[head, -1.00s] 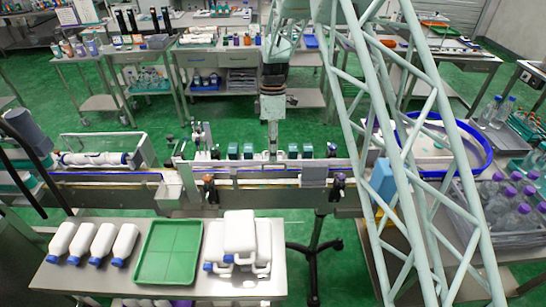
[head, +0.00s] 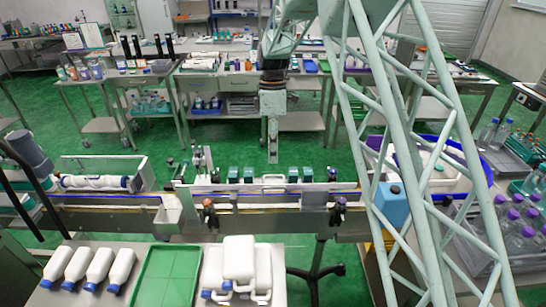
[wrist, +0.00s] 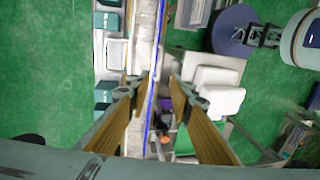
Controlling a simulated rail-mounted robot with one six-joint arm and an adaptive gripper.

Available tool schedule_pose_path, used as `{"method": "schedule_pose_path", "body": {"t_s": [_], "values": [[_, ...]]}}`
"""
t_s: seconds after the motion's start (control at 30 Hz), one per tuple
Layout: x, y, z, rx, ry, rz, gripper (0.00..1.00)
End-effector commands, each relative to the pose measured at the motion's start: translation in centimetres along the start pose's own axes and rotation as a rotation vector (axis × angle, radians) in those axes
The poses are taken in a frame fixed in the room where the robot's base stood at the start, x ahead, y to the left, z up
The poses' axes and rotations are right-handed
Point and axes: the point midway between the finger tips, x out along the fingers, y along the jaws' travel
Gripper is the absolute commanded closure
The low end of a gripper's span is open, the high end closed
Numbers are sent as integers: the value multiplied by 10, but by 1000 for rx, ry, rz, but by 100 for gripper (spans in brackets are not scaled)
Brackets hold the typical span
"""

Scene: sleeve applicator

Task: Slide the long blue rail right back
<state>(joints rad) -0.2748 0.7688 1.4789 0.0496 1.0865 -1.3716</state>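The long blue rail shows as a thin blue strip (head: 312,188) along the conveyor line in the head view. In the wrist view the blue rail (wrist: 153,82) runs lengthwise between my fingers. My gripper (head: 272,161) points down above the middle of the line, apart from it, behind the rail in the head view. In the wrist view its two tan-padded fingers (wrist: 158,90) are spread apart with nothing held between them. The rail's ends are hard to make out.
Teal boxes (head: 234,174) and a white bracket (head: 273,179) stand along the line's far side. Dark clamp knobs (head: 209,213) sit on its near side. In front are a green tray (head: 168,275) and white bottles (head: 239,258). A blue box (head: 392,203) stands right.

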Motion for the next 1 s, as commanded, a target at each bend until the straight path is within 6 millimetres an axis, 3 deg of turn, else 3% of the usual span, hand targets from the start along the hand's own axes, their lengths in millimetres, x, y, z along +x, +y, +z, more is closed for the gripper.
{"method": "schedule_pose_path", "body": {"t_s": [0.17, 0.4, 0.57, 1.0], "values": [[0, 0, 0, 0, 0, 0, 80], [4, 2, 2, -1, 6, -9, 100], [14, 10, 10, -5, 29, -40, 100], [64, 44, 47, -61, 200, -194, 100]]}}
